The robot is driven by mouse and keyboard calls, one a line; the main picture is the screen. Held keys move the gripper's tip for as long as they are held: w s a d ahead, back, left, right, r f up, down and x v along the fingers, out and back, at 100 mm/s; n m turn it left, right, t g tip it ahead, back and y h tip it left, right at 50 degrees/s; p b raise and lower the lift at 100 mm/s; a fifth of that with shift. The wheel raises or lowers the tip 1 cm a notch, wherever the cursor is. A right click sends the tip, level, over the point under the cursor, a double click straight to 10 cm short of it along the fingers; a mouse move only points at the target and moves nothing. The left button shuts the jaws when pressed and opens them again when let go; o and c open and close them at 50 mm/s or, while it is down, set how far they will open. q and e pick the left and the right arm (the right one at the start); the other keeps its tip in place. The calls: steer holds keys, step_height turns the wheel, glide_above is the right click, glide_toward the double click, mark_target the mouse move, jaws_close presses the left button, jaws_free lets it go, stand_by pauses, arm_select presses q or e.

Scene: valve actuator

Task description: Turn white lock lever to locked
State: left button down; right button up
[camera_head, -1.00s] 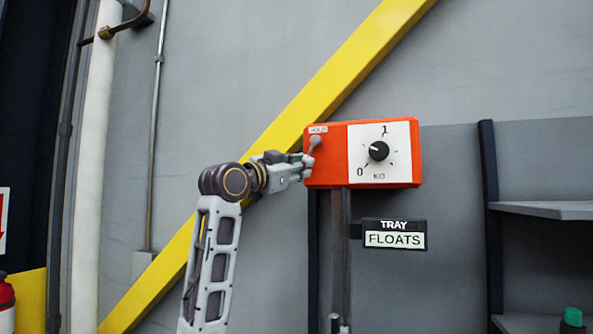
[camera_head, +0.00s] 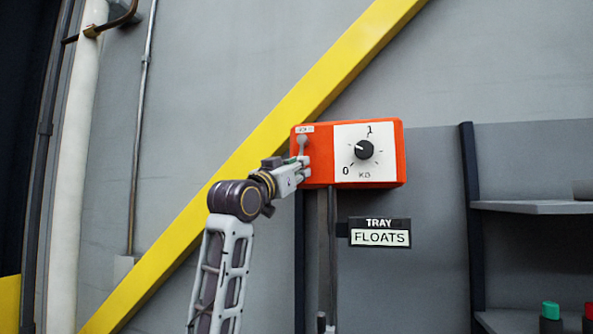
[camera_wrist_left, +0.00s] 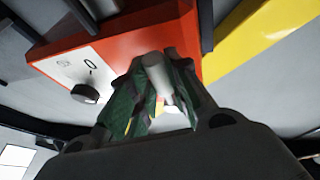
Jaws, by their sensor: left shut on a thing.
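The lock lever (camera_head: 302,146), pale grey-white with a rounded top, stands about upright on the left part of the orange box's front, under a small white label. My left gripper (camera_head: 303,166) is at the lever's lower part, in front of the box's left side. In the left wrist view, the lever's pale rod (camera_wrist_left: 157,73) stands between the green-padded fingers of the left gripper (camera_wrist_left: 158,108), which is shut on it. The fingers hide the lever's lower end in the head view. The label's text is too small to read. My right gripper is not in view.
The orange box (camera_head: 397,145) carries a white dial plate with a black knob (camera_head: 364,149) right of the lever. A "TRAY FLOATS" sign (camera_head: 380,233) hangs below it. A yellow diagonal beam (camera_head: 265,155) runs behind my arm. Shelves (camera_head: 540,207) stand at the right.

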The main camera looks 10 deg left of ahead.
arm_select(q)
steer(key=c, duration=1.3)
jaws_free()
steer(key=shift+c, duration=0.2)
steer(key=shift+s+a, duration=0.1)
steer(key=shift+s, duration=0.1)
steer(key=v, duration=1.1)
steer(key=shift+s+f, duration=0.2)
steer(key=shift+s, duration=0.1)
steer(key=shift+a, duration=0.1)
